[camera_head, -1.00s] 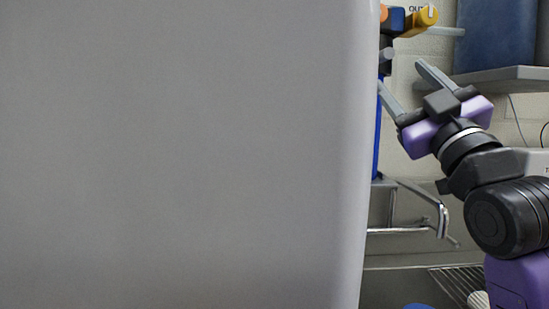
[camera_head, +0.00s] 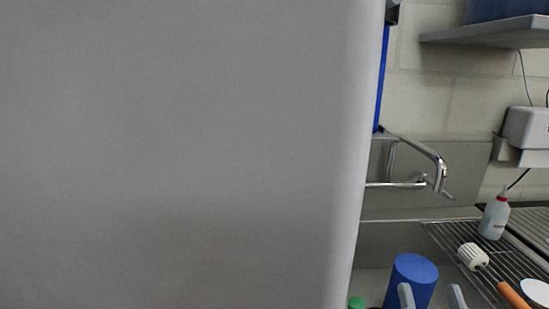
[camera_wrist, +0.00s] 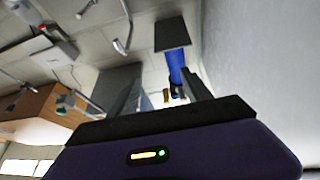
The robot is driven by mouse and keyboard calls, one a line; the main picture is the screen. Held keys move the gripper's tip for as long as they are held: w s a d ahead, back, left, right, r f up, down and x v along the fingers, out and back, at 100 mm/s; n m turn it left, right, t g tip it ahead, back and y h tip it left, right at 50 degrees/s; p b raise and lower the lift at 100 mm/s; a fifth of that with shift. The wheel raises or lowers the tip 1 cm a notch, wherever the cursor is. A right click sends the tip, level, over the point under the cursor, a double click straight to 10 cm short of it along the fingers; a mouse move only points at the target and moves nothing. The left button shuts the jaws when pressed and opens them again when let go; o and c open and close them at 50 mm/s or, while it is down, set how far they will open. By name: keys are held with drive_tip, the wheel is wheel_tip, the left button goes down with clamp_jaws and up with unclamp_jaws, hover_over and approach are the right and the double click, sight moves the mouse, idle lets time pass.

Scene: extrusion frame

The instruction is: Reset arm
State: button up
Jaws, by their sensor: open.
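My gripper (camera_wrist: 162,88) is open in the wrist view, with two dark fingers apart and nothing held between them. In the head view, two grey tips at the bottom edge look like its fingertips (camera_head: 431,296); the rest of the arm is out of frame. A blue object (camera_wrist: 177,68) with a dark square plate (camera_wrist: 172,34) shows beyond the fingers in the wrist view. A small yellow thing (camera_wrist: 166,97) is between the fingers in the picture, farther off.
A large grey panel (camera_head: 180,150) fills the left of the head view and hides what is behind. Right of it are a tap (camera_head: 437,165), a blue cylinder (camera_head: 415,272), a wire rack (camera_head: 450,240), a white bottle (camera_head: 494,215) and a wall shelf (camera_head: 490,32).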

drive_tip(key=s+f+g, duration=0.2)
drive_tip(key=s+f, duration=0.4)
drive_tip(key=s, duration=0.3)
drive_tip(key=s+a+f+n+g+y, duration=0.1)
drive_tip(key=s+f+g, duration=0.2)
drive_tip(key=s+f, duration=0.3)
drive_tip(key=s+a+f+g+y, duration=0.1)
drive_tip(key=s+f+g, duration=0.2)
drive_tip(key=s+f, duration=0.4)
drive_tip(key=s, duration=0.6)
drive_tip(key=shift+s+a+n, duration=0.25)
drive_tip(key=shift+s+n, duration=0.05)
drive_tip(key=shift+s, duration=0.1)
